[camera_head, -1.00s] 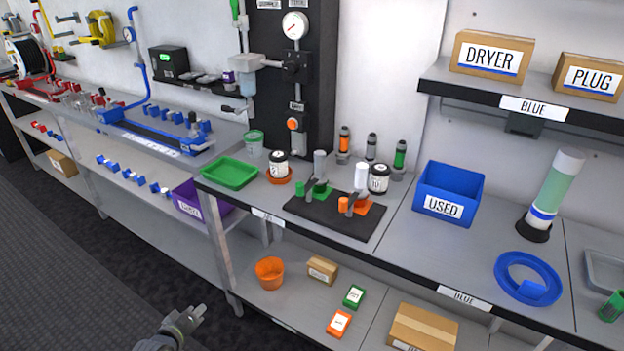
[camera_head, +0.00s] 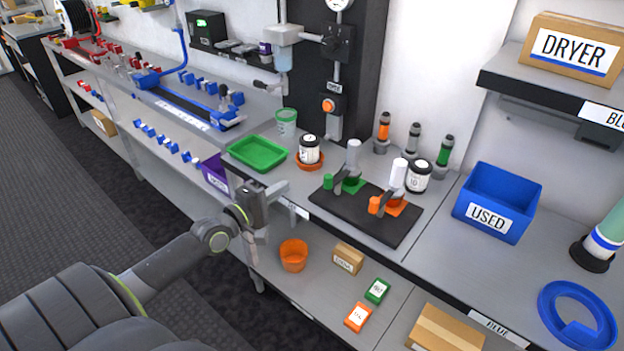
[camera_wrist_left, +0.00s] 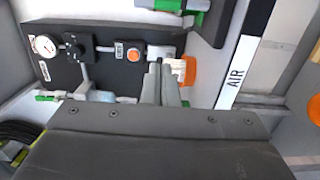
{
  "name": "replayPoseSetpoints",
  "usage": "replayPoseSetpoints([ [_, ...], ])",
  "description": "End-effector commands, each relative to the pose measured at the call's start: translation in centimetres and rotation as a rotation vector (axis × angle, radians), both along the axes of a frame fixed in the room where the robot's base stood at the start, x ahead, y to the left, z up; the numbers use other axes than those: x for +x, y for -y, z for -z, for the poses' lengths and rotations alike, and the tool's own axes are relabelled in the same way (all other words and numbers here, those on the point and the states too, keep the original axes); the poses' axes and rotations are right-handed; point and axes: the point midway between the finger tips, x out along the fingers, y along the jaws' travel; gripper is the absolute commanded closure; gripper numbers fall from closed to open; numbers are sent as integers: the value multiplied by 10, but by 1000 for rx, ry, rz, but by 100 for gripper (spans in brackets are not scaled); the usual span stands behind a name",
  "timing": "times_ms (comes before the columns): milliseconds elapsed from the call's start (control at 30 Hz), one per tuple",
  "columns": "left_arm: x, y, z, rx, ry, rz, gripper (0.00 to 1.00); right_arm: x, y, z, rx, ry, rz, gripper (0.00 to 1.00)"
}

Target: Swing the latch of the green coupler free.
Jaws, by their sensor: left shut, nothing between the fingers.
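The green coupler (camera_head: 347,184) sits on the left part of a black mat on the bench, with a grey upright part and a dark latch lever beside it. The exact position of the latch is too small to tell. An orange coupler (camera_head: 385,205) with a white upright part sits to its right on the same mat. My left gripper (camera_head: 284,190) is shut and empty near the bench's front edge, left of the mat and apart from the green coupler. Its grey fingers also show in the left wrist view (camera_wrist_left: 161,84). My right gripper is not in view.
A green tray (camera_head: 257,153) and a black-and-white jar (camera_head: 309,150) stand left of the mat (camera_head: 372,220). Another jar (camera_head: 418,177) and a blue USED bin (camera_head: 497,202) are to the right. An orange bucket (camera_head: 293,255) stands on the lower shelf.

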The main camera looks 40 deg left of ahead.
Motion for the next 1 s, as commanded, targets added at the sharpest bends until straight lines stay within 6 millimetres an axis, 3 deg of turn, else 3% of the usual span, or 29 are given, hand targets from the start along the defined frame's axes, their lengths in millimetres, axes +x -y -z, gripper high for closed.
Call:
replayPoseSetpoints([
  [167, 14, 2, 1, 0, 3, 0, 100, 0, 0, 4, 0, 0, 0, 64],
  [667, 99, 14, 1, -1, 4, 0, 100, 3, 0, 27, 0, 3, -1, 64],
  [800, 91, 29, -4, -2, -2, 0, 100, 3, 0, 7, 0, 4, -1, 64],
  [1000, 83, 45, -2, 0, 0, 0, 100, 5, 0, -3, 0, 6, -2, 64],
])
